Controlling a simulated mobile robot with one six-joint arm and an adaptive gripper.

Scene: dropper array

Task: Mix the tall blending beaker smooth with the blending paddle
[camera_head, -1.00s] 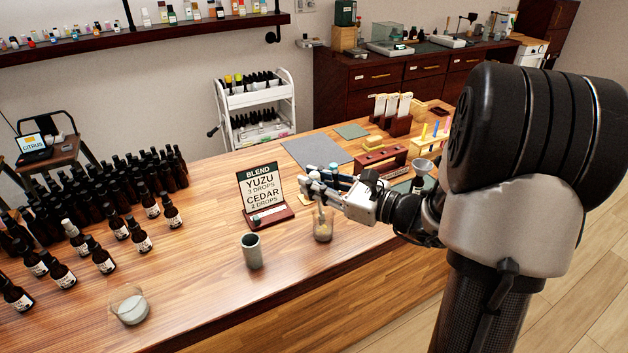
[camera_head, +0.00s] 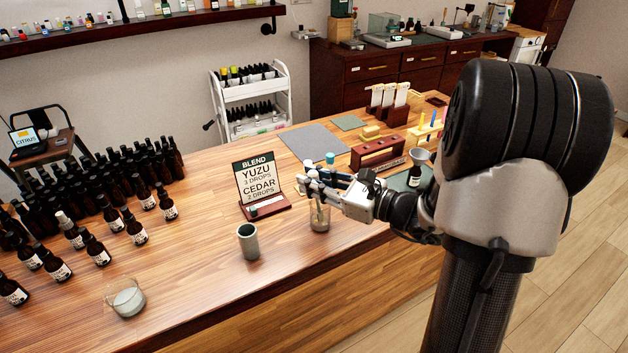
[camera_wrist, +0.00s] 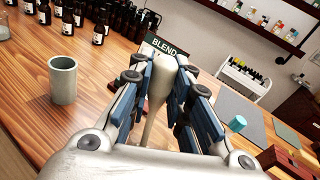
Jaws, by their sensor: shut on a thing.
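The tall clear beaker (camera_head: 319,219) stands upright near the front edge of the bench, below my gripper. It holds a little greyish-brown content at its bottom. My gripper (camera_head: 312,186) is above the beaker's mouth, shut on the pale blending paddle. In the wrist view the paddle (camera_wrist: 157,112) stands between the blue-padded fingers (camera_wrist: 160,88). Its lower end is hidden there by my gripper. In the head view the paddle is mostly hidden by the fingers, and how deep it reaches into the beaker is hard to tell.
A grey-green cup (camera_head: 248,242) stands left of the beaker, also in the wrist view (camera_wrist: 62,82). A BLEND sign (camera_head: 259,185) stands behind them. A low glass dish (camera_head: 128,298) is at the front left. Several dark bottles (camera_head: 98,250) fill the left. A wooden rack (camera_head: 377,153) stands behind my gripper.

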